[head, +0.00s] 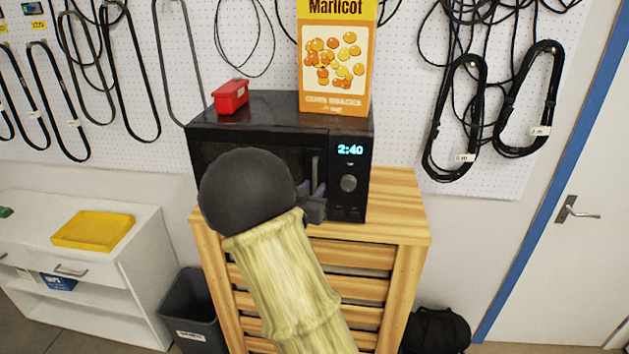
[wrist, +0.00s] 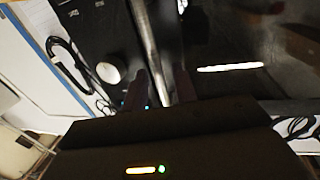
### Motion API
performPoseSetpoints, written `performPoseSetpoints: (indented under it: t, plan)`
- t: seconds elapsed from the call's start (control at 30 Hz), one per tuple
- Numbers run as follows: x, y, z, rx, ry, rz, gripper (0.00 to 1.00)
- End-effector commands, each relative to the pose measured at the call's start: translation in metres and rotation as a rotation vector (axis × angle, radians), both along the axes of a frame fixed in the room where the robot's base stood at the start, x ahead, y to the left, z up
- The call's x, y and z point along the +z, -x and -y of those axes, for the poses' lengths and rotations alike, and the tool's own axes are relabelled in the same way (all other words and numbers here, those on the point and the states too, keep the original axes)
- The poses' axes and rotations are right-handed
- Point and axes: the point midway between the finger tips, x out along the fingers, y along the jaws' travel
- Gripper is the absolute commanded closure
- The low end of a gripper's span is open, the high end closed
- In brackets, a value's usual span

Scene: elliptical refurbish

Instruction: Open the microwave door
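The black microwave (head: 250,117) stands on a wooden cabinet, and its door looks closed. Its vertical metal door handle (head: 315,168) is left of the control panel with the 2:40 display. My gripper (head: 318,190) is at the handle's lower part, partly hidden by my arm. In the wrist view my gripper (wrist: 161,88) has its two dark fingers apart, and the handle (wrist: 147,45) runs between them. The handle lies closer to the left finger, with a gap to the right one. My arm hides much of the door in the head view.
A red box (head: 231,96) and an orange carton (head: 335,60) stand on the microwave. The wooden cabinet (head: 405,210) supports it. A grey bin (head: 190,305) and a white shelf (head: 140,265) are at left. A black bag (head: 437,330) lies at right.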

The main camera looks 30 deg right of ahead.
Motion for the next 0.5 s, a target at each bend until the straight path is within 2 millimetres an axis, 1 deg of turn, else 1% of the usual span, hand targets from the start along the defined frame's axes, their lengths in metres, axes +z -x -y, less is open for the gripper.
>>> performPoseSetpoints:
  t: [0.07, 0.2, 0.47, 0.5]
  plan:
    - [0.0023, -0.0069, 0.0081, -0.003, 0.001, 0.001, 0.72]
    - [0.0007, -0.0129, 0.0134, 0.0, 0.001, -0.001, 0.72]
    - [-0.0001, -0.0134, 0.0138, 0.0, 0.0, 0.0, 0.72]
    - [-0.0001, -0.0133, 0.0137, 0.0, 0.0, 0.0, 0.79]
